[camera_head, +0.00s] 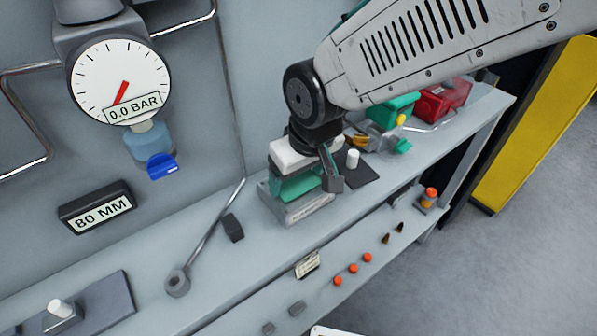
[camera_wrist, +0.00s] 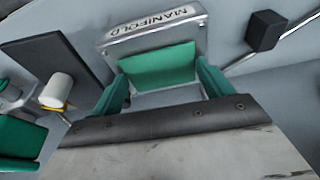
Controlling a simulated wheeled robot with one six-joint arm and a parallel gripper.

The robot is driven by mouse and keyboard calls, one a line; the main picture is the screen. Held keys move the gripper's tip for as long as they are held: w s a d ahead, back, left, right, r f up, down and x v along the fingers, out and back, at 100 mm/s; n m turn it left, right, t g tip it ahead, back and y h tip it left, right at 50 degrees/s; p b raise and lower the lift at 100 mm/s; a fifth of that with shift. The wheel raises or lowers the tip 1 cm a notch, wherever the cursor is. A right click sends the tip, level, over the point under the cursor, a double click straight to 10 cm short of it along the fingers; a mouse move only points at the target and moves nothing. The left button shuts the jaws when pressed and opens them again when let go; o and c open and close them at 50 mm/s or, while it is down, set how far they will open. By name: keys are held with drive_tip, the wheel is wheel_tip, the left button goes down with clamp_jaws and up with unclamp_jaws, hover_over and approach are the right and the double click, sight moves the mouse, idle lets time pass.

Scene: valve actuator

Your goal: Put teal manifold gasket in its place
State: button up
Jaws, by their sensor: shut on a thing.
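The teal manifold gasket (camera_head: 296,187) shows at the grey manifold base (camera_head: 303,211), under my gripper (camera_head: 308,176). In the wrist view the gasket (camera_wrist: 158,65) appears as a flat teal panel just behind the MANIFOLD label on the base (camera_wrist: 187,14). My gripper (camera_wrist: 160,82) is shut on the gasket and points down over the base. Its body covers the near part of the gasket and base in the wrist view. I cannot tell whether the gasket is fully seated or slightly above the base.
A dark plate with a white peg (camera_head: 353,158) lies right of the base. Teal and red items (camera_head: 442,100) crowd the bench's far end. A metal rod with a dark block (camera_head: 232,228) lies to the left. A pressure gauge (camera_head: 119,80) hangs on the wall.

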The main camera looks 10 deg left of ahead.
drive_tip(key=shift+f, duration=0.15)
drive_tip(key=o, duration=1)
drive_tip(key=shift+s+f, duration=0.1)
drive_tip(key=shift+d+f, duration=0.1)
drive_tip(key=shift+d, duration=0.05)
drive_tip(key=v, duration=1.2)
drive_tip(key=shift+r, duration=0.45)
